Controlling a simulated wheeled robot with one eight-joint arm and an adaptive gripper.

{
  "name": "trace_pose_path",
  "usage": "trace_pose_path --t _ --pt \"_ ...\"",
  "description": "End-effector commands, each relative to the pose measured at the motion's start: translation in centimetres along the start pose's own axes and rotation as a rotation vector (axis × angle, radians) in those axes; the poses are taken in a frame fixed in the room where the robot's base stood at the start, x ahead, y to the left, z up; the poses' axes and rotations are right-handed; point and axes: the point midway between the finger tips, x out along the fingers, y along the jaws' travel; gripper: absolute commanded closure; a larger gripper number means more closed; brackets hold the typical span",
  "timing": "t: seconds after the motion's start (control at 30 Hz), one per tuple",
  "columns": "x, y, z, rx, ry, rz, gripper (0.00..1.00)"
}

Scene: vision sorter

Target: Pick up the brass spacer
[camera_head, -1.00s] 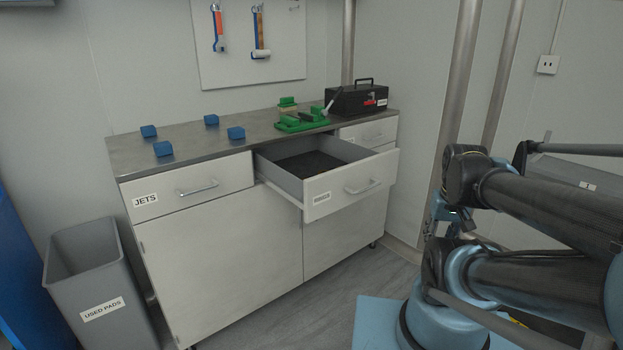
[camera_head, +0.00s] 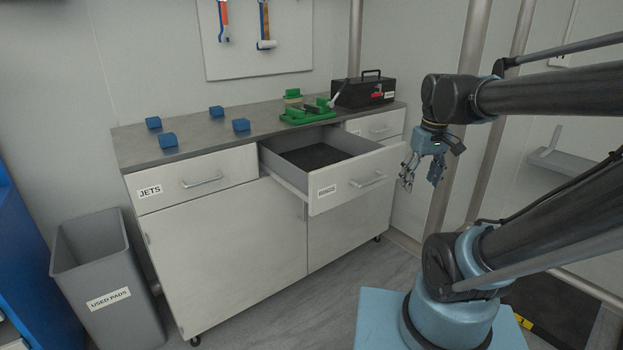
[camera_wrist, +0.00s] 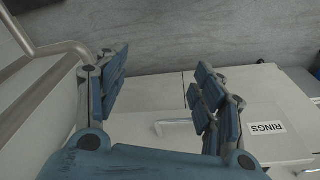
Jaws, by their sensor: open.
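I cannot make out a brass spacer in either view. An open drawer (camera_head: 325,196) juts from the cabinet with a dark lining (camera_head: 312,156) inside; I see no separate part on it, and its near floor is hidden by the drawer front. My gripper (camera_head: 420,182) hangs fingers down, open and empty, to the right of the open drawer's front.
A closed drawer (camera_head: 192,180) reads JETS. A grey bin (camera_head: 105,270) stands left.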

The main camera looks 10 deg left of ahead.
Motion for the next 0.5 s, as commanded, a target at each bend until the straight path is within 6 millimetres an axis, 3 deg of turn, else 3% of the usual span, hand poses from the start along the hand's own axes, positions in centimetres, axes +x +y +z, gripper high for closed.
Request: trace_pose_path --t 0.03,0.27,0.5 --pt "-0.9 -0.5 -1.9 -0.055 -0.006 -0.006 0.38" --pt "-3.9 -3.6 -9.5 -0.293 -0.031 -0.029 0.38" --pt "-5.8 -8.7 -17.3 -0.542 -0.057 -0.053 0.38"
